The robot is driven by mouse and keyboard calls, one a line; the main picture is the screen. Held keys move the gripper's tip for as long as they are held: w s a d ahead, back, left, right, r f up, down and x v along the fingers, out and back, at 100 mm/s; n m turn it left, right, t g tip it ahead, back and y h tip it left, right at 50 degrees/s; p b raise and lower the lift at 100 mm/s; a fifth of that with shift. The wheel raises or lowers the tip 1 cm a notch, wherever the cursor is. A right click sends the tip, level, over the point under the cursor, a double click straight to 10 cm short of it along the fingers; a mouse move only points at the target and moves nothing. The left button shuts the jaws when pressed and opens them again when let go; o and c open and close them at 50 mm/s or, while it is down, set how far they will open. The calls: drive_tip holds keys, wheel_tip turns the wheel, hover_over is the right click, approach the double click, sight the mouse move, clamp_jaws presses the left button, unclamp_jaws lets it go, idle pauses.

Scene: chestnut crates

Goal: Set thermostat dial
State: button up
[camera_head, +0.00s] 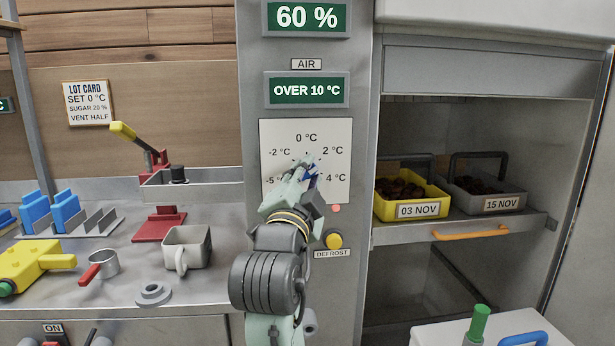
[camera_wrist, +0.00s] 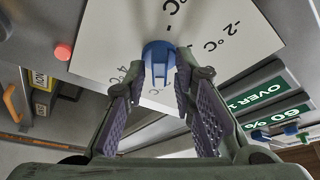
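The blue thermostat dial (camera_wrist: 157,50) sits on a white scale plate (camera_head: 280,135) marked -5, -2, 0, 2 and 4 °C. In the head view my gripper (camera_head: 308,167) covers most of the dial, so its setting is hard to read. In the wrist view my gripper (camera_wrist: 160,78) is open and empty, with one finger on each side of the dial's raised grip. I cannot tell whether the fingers touch it. The lot card (camera_head: 88,104) on the left wall reads SET 0 °C. The AIR display (camera_head: 307,90) reads OVER 10 °C.
A yellow DEFROST button (camera_head: 334,241) and a small red light (camera_head: 337,208) are below the plate. An open cabinet with a yellow crate (camera_head: 378,208) and a grey crate (camera_head: 517,189) stands right. A counter with a grey mug (camera_head: 190,243) lies left.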

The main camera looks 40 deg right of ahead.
clamp_jaws()
